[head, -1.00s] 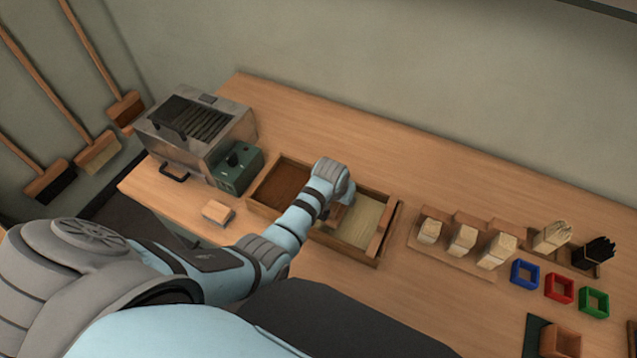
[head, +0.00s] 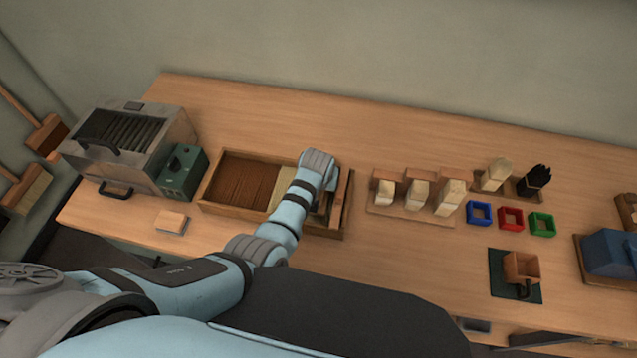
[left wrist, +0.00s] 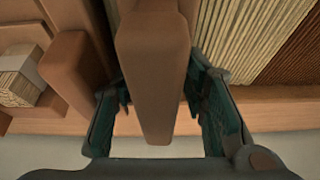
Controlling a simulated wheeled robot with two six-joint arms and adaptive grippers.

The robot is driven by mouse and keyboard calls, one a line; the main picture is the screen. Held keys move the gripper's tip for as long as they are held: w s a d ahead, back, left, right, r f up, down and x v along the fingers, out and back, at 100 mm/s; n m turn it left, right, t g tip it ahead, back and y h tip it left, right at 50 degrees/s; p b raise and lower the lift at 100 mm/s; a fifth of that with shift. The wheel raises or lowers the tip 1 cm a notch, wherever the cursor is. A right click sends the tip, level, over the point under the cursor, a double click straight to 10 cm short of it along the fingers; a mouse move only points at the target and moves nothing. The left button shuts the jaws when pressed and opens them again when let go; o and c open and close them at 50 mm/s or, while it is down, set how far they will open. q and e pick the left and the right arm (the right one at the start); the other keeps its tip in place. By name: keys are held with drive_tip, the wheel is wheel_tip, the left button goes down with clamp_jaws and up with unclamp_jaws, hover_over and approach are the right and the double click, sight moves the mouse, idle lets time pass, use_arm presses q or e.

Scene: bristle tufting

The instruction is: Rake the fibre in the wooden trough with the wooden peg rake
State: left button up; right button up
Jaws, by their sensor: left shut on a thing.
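The wooden trough (head: 250,216) sits on the bench. Brown fibre (head: 240,180) fills its left part and pale fibre (head: 277,190) lies to the right of it. My left gripper (left wrist: 162,112) is over the trough's right end; my arm hides most of it in the head view. In the left wrist view it is shut on a reddish-brown wooden piece (left wrist: 155,75), the peg rake's handle. The pegs are hidden, so I cannot tell whether they touch the fibre. The fibre (left wrist: 245,35) shows beside the handle. My right gripper is out of view.
A metal machine (head: 135,135) with a green box (head: 183,172) stands left of the trough. A small block (head: 171,222) lies in front. To the right are a wooden rack (head: 410,212) with pale tufts, and blue (head: 479,213), red (head: 511,218) and green (head: 542,224) frames.

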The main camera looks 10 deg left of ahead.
use_arm(q)
drive_tip(key=shift+s+d+r+h, duration=0.15)
drive_tip(key=shift+d+h, duration=0.15)
drive_tip(key=shift+d, duration=0.65)
drive_tip(key=a+p, duration=0.1)
drive_tip(key=a, duration=0.2)
drive_tip(key=shift+r+p, duration=0.1)
drive_tip(key=shift+p, duration=0.3)
drive_tip(key=a, duration=1.6)
drive_tip(key=shift+f+b, duration=0.2)
drive_tip(key=shift+b, duration=0.1)
drive_tip(key=a+b, duration=0.1)
drive_tip(key=a, duration=0.8)
drive_tip(key=shift+s+b, duration=0.1)
drive_tip(key=shift+b, duration=0.3)
drive_tip(key=shift+a, duration=0.15)
